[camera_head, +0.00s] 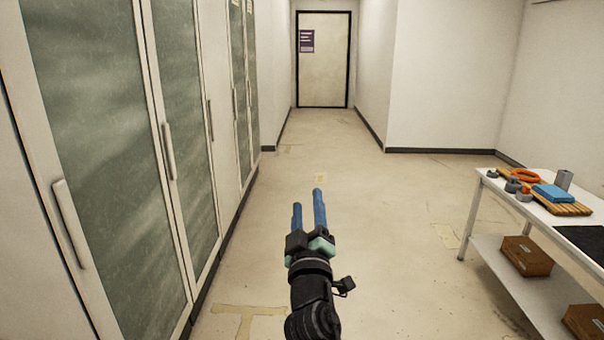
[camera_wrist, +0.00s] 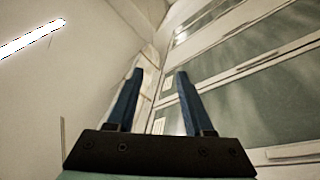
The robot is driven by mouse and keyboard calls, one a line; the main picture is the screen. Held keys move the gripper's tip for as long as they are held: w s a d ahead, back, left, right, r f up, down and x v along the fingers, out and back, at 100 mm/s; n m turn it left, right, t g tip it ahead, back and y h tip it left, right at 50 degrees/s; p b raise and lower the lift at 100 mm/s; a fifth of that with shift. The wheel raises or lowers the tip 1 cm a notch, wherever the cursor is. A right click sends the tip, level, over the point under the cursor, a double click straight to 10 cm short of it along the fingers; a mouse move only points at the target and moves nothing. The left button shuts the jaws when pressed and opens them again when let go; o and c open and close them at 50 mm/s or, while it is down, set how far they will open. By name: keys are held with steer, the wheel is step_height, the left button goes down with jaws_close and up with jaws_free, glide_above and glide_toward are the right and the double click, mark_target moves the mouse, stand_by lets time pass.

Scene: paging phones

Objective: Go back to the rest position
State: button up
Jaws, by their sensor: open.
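My gripper (camera_head: 308,211) is in the lower middle of the head view, raised above the floor with its two blue fingers pointing up and away. The fingers are apart and nothing is between them. In the wrist view my gripper (camera_wrist: 153,90) shows its two blue fingers spread, with cabinet doors and pale wall behind them. It touches nothing that I can see.
Tall cabinets with green glass doors (camera_head: 88,130) line the left side. A white table (camera_head: 490,186) at right bears a wooden board (camera_head: 566,207), a blue block (camera_head: 553,193) and an orange ring (camera_head: 525,175). Brown boxes (camera_head: 526,256) sit below. Open floor leads to a door (camera_head: 324,70).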

steer(key=s+r+m+t+h, duration=0.2)
steer(key=s+r+m, duration=0.25)
steer(key=r, duration=0.65)
steer(key=s+r+m+t, duration=0.2)
steer(key=s+r, duration=0.8)
steer(key=s, duration=0.3)
steer(key=s+r+m+t+y, duration=0.1)
steer(key=s+r+m+t, duration=0.1)
steer(key=s+r, duration=0.8)
steer(key=s+a, duration=0.1)
steer(key=s, duration=0.3)
steer(key=shift+m+y, duration=0.3)
steer(key=shift+m, duration=0.05)
